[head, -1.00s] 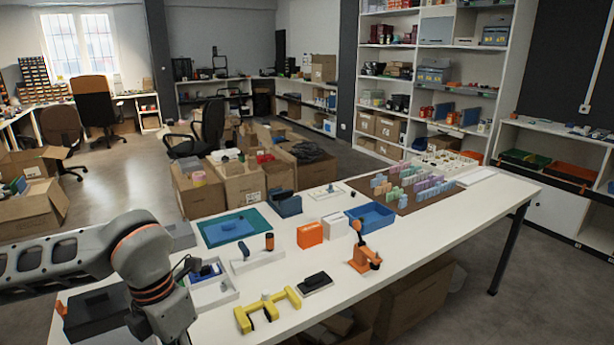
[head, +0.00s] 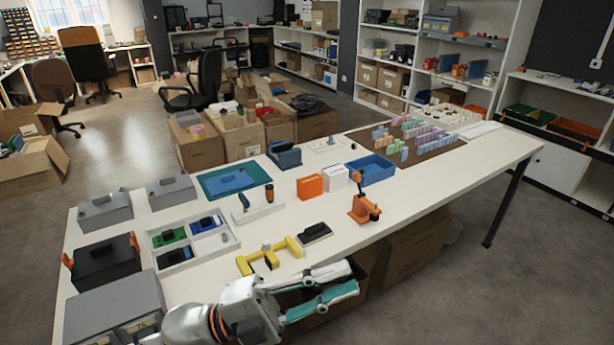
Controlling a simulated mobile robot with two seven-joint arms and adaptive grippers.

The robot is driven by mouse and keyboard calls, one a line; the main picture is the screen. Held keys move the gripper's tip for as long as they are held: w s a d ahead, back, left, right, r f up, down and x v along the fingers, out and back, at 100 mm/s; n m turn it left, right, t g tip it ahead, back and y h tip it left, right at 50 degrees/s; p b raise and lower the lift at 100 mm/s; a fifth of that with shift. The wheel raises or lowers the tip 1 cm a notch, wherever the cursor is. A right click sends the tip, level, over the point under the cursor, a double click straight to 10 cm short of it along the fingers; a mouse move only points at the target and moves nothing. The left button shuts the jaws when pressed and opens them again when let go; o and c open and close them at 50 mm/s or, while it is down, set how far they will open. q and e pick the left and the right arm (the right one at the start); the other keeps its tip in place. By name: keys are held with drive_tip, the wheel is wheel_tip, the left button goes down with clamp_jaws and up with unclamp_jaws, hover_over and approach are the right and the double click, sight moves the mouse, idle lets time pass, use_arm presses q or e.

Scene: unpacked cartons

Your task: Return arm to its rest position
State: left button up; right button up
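My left gripper (head: 352,279) is at the bottom middle of the head view, at the near edge of the white table (head: 437,196). Its two silver fingers with teal pads point right. They stand apart with nothing between them, so it is open. The yellow fixture (head: 270,259) lies on the table just beyond it, apart from the fingers in the picture. My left arm comes in along the bottom edge, and most of it is out of frame. My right arm and gripper are not in view.
A white divided tray (head: 192,241), a black box with orange handles (head: 106,260) and grey cases (head: 115,305) stand at the table's left. A small orange arm model (head: 364,207) stands near the front edge. Cartons (head: 408,252) are under the table. Floor at the right is clear.

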use_arm(q)
drive_tip(key=w+a+f+n+t+y, duration=0.4)
drive_tip(key=a+f+n+t+y, duration=0.25)
drive_tip(key=f+n, duration=0.35)
drive_tip(key=w+a+f+n+t+y, duration=0.4)
drive_tip(key=a+f+n+t+y, duration=0.3)
drive_tip(key=f+n, duration=0.25)
drive_tip(key=s+a+f+n+g+y, duration=0.2)
drive_tip(key=s+a+f, duration=0.3)
drive_tip(key=f, duration=0.5)
drive_tip(key=s+a+f+n+g+y, duration=0.3)
drive_tip(key=s+a+f+n+g, duration=0.1)
drive_tip(key=s+f, duration=0.4)
wheel_tip(320, 180, down, 2)
drive_tip(key=shift+a+n+y, duration=0.35)
drive_tip(key=shift+a+n, duration=0.2)
drive_tip(key=shift+a, duration=0.4)
